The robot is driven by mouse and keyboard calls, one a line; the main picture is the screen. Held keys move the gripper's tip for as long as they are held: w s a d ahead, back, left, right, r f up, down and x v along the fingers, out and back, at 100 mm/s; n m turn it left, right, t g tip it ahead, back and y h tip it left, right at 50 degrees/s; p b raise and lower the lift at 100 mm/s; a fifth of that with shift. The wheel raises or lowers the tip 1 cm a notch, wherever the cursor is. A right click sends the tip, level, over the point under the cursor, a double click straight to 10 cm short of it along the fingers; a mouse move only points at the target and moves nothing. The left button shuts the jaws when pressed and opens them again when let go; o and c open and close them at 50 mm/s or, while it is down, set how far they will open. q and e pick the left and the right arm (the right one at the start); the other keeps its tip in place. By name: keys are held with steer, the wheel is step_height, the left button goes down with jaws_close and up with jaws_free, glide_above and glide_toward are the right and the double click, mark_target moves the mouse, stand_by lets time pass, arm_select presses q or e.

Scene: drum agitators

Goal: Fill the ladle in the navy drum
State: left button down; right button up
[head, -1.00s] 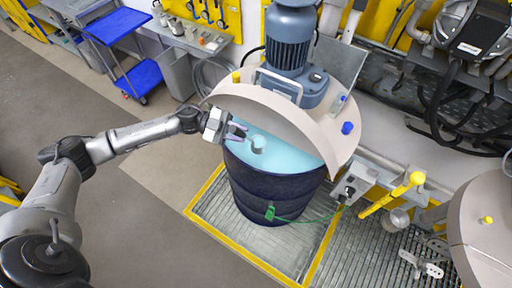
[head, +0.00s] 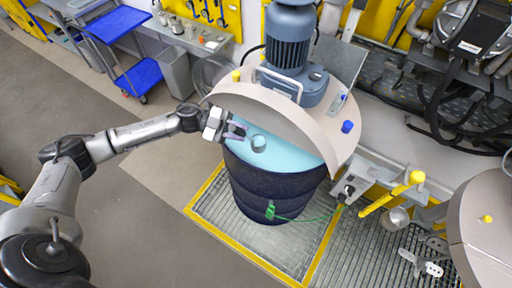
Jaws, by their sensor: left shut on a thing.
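The navy drum (head: 272,190) stands on a floor grating, with pale blue liquid (head: 285,153) showing in the open front half of its top. My left gripper (head: 238,130) is over the drum's left rim, shut on the ladle's handle, which is mostly hidden by the fingers. The ladle's small grey cup (head: 259,144) is at the liquid, just right of the fingers. I cannot tell how full the cup is. My right gripper is not in view.
A beige half lid (head: 270,112) and a blue-grey motor (head: 288,40) cover the drum's back half. A blue cart (head: 120,28) stands at the back left. The floor on the left is clear.

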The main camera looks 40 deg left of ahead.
arm_select(q)
steer(key=shift+r, duration=0.2)
steer(key=shift+r+p, duration=1.75)
steer(key=shift+r, duration=0.2)
steer(key=shift+r+p, duration=0.9)
steer(key=shift+r, duration=0.5)
